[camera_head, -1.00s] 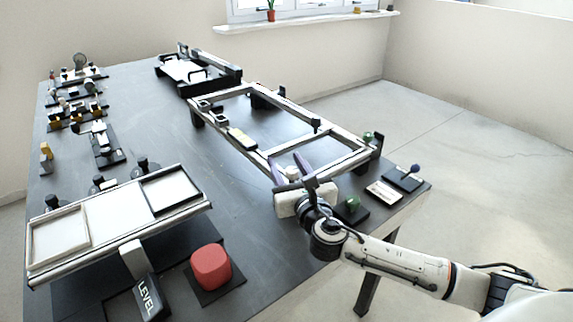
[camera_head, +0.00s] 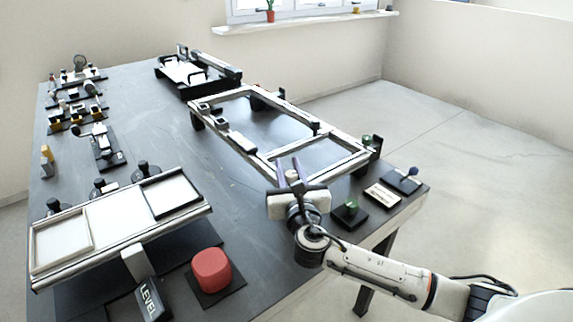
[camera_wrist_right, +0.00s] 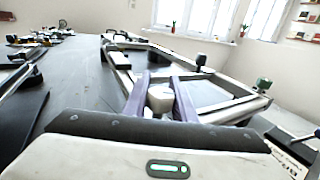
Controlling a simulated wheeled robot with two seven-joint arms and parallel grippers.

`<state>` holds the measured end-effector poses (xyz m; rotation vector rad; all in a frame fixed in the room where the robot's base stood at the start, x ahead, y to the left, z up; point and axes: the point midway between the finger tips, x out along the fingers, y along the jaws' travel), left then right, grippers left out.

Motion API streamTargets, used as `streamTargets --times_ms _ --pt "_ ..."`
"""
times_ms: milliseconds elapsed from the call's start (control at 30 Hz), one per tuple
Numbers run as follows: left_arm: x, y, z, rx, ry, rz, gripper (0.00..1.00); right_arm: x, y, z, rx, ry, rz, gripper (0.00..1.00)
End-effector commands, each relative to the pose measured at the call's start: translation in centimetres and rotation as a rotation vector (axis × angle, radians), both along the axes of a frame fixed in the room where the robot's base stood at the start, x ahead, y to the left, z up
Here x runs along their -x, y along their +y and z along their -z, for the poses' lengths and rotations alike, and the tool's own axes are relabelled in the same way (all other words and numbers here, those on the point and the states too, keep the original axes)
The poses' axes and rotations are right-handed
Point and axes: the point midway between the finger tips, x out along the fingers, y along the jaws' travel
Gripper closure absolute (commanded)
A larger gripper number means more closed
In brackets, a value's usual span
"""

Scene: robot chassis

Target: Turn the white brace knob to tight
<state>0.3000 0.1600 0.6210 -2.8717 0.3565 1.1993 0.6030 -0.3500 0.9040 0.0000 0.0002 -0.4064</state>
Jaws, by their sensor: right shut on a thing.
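A small white knob (camera_wrist_right: 160,97) stands at the near end of the white rectangular chassis frame. It also shows in the head view (camera_head: 291,176), partly hidden by the gripper. My right gripper (camera_wrist_right: 160,92) has its two purple fingers on either side of the knob and is shut on it. In the head view the gripper (camera_head: 288,170) is at the near corner of the frame (camera_head: 333,178). Whether the knob is loose or tight cannot be read. My left gripper is not in view.
A red button (camera_head: 211,270) and a tilted tray stand (camera_head: 115,222) are at the left front.

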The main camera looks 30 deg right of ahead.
Motion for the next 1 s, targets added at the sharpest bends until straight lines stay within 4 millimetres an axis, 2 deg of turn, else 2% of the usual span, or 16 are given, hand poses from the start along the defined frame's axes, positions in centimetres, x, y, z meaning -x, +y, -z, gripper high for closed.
streamTargets --times_ms 100,567,1000 --pt "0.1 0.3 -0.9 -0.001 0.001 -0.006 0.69 0.1 -0.1 -0.3 -0.005 0.002 0.097 0.98" --pt "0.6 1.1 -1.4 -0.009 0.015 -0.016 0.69 1.2 -1.3 0.0 -0.002 0.003 0.532 0.98" --pt "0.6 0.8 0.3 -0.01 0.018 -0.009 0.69 2.6 -2.1 0.2 -0.001 0.0 0.929 0.98"
